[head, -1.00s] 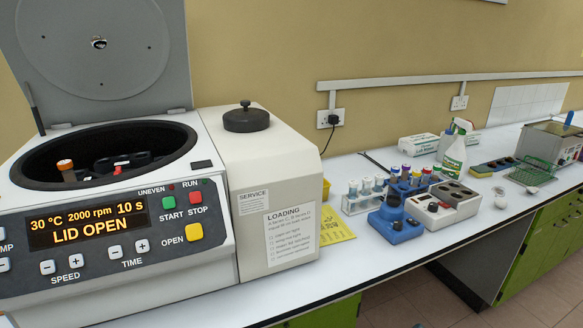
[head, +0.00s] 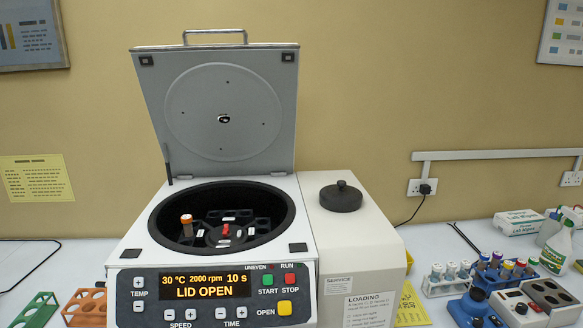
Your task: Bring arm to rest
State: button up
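My arm and my gripper do not show in the head view. The centrifuge (head: 130,255) stands in the middle of the bench with its grey lid (head: 260,85) raised. Its display (head: 190,286) reads 30 °C, 2000 rpm, 10 s, LID OPEN. In the open bowl, a tube with an orange cap (head: 186,221) stands at the left of the rotor. The rotor has a red knob (head: 226,230) at its middle. The depths of the bowl are dark.
Green (head: 35,310) and orange (head: 86,306) racks stand at front left. At right are a rack of capped tubes (head: 437,284), a blue device (head: 473,310), a block with dark wells (head: 545,298), a spray bottle (head: 560,245) and wipes boxes (head: 519,222). A black cable loop lies at left.

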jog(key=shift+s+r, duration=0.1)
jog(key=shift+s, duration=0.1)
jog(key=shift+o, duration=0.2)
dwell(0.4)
